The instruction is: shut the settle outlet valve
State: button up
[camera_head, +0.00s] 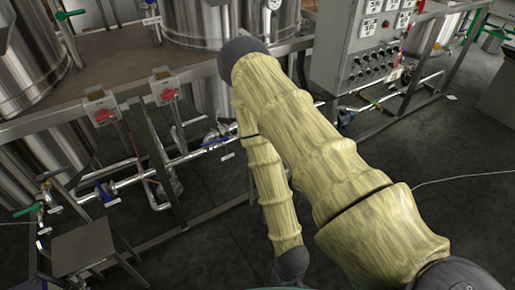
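Several valves show along the pipes, but their tags are too small to read, so I cannot tell which one is the settle outlet valve. One blue-handled valve (106,194) is on the low pipe at left. Another blue-handled valve (214,143) sits on the pipe left of my arm. A green-handled valve (28,209) is at the far left. My arm, in a pale yellow sleeve, rises from the lower right, bends near the top centre and comes down to the bottom centre.
Steel tanks (28,55) stand on a raised frame (125,95). Two red-handled switch boxes (101,107) (165,88) are mounted at its front edge. A grey control panel (365,50) stands at upper right. A grey step (83,245) is at lower left. Dark floor (440,215) is open at right.

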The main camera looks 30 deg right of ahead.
aim_at(213, 142)
jog(key=z, duration=0.8)
jog(key=i, duration=0.95)
jog(key=u, duration=0.45)
